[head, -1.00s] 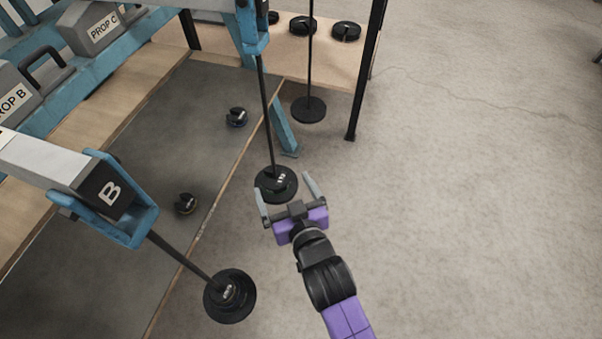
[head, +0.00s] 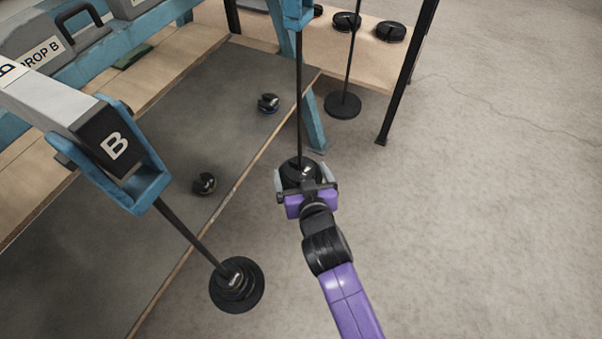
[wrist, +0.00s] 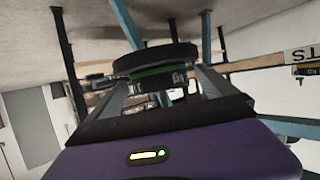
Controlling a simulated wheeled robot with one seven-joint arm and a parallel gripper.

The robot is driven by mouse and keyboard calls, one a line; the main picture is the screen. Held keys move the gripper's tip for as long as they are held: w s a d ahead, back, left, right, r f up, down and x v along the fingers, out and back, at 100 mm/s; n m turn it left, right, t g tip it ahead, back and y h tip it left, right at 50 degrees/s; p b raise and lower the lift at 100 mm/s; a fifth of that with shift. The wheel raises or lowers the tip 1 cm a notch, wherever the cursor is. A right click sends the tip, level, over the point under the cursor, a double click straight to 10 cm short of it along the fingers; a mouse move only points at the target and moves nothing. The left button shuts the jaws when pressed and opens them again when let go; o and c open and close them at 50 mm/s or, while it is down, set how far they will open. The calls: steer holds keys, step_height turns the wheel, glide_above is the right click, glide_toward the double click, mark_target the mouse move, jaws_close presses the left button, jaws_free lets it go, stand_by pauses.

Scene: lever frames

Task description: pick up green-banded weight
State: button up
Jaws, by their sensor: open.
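The green-banded weight (wrist: 150,73) shows in the wrist view as a dark disc with a green edge, against a wider black plate (wrist: 155,58). In the head view this dark stack (head: 298,170) sits at the lower end of a thin hanging rod; its green band cannot be made out there. My gripper (head: 306,178) is open, with one finger on each side of the stack. In the wrist view the fingers (wrist: 160,88) also flank the weight; whether they touch it is unclear. The front of my gripper hides part of the stack in the head view.
Lever B (head: 115,140) carries another loaded hanger (head: 237,285) at lower left. Two small slotted weights (head: 204,184) (head: 268,103) lie on the dark mat. Another hanger (head: 342,105) hangs behind, near a black post (head: 405,80). Open floor (head: 480,220) lies to the right.

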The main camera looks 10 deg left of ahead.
mark_target(300, 163)
steer(key=c, duration=2.1)
steer(key=shift+r+p, duration=1)
steer(key=shift+r, duration=0.9)
jaws_close()
steer(key=shift+d+r, duration=0.15)
steer(key=shift+r, duration=0.05)
steer(key=s+d+p, duration=0.1)
steer(key=s+d, duration=0.2)
steer(key=d, duration=0.5)
steer(key=s+d+p, duration=0.2)
steer(key=s+d, duration=0.1)
steer(key=d, duration=0.5)
steer(key=shift+d, duration=0.35)
